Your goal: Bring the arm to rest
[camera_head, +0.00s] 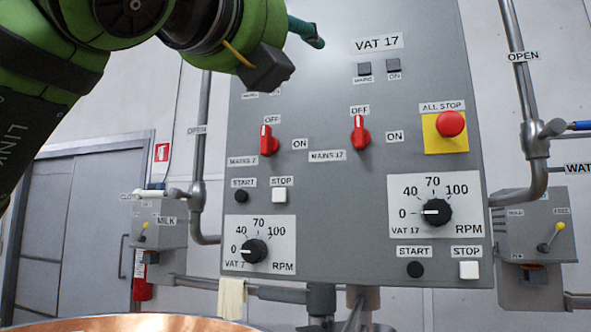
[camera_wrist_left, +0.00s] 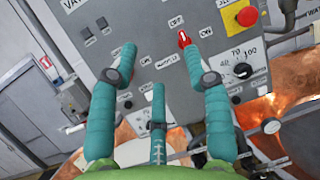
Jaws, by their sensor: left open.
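The arm coming in from the upper left of the head view is my left arm, green and black, raised in front of the grey control panel (camera_head: 330,200). One teal finger of my left gripper (camera_head: 306,32) shows beside the panel's top. The left wrist view shows the left gripper (camera_wrist_left: 165,60) with three teal fingers spread apart and nothing between them. The panel (camera_wrist_left: 145,25) lies beyond the fingers. My right gripper is in neither view.
The panel carries red switches (camera_head: 360,133) turned to OFF, a red stop button (camera_head: 451,123) and dials (camera_head: 435,212) at 0. A copper vat rim (camera_head: 130,323) shows at the bottom. Pipes (camera_head: 533,130) and small valve boxes flank the panel. A grey door (camera_head: 65,230) stands left.

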